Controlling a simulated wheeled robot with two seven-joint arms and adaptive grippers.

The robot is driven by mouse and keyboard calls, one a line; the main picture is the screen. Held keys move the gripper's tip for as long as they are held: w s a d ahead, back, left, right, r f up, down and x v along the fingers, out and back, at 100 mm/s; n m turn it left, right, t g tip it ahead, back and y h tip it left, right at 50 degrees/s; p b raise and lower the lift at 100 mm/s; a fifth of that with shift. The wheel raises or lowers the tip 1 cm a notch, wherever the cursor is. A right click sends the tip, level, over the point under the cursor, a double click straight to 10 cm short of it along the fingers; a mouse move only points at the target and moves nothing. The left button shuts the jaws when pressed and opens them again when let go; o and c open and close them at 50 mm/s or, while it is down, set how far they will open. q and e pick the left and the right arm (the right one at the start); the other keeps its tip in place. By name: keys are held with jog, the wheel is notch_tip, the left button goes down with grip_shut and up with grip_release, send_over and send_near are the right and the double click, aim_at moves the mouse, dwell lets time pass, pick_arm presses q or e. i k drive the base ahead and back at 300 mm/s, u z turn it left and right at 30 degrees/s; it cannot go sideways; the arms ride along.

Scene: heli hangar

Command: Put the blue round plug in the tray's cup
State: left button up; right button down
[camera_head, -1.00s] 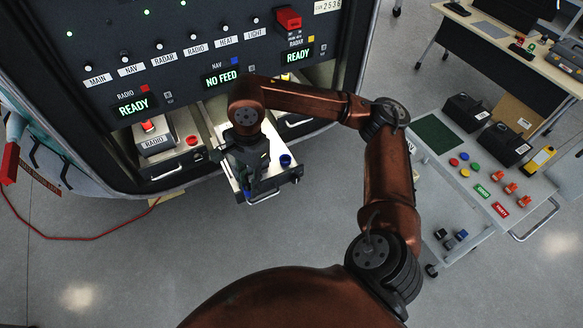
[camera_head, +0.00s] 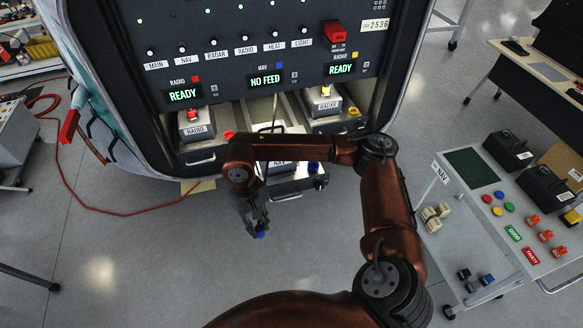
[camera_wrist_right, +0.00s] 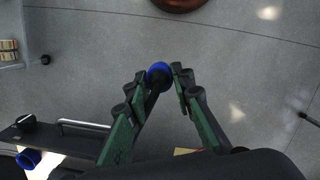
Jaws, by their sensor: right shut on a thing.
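The blue round plug (camera_head: 261,234) is between the fingertips of my right gripper (camera_head: 257,226), which points down over open floor. In the right wrist view the plug (camera_wrist_right: 158,72) shows a blue round end and a dark body between the green-black fingers (camera_wrist_right: 165,84). The pulled-out NAV tray (camera_head: 300,184) is behind and to the right of the gripper, partly hidden by my right arm. Its blue cup (camera_head: 313,167) stands at the tray's right side; the cup (camera_wrist_right: 29,158) also shows at lower left in the wrist view. The plug is apart from the cup. My left gripper is out of view.
The RADIO tray (camera_head: 203,157) with a red cup (camera_head: 228,134) is left of the NAV tray. The panel (camera_head: 250,50) rises behind. A cart (camera_head: 470,220) with coloured buttons and orange plugs stands at right. A red hose (camera_head: 85,215) lies on the floor at left.

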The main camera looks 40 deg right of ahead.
aim_at(313, 168)
jog(key=u, duration=2.15)
jog(key=k, duration=1.45)
jog(key=z, duration=1.75)
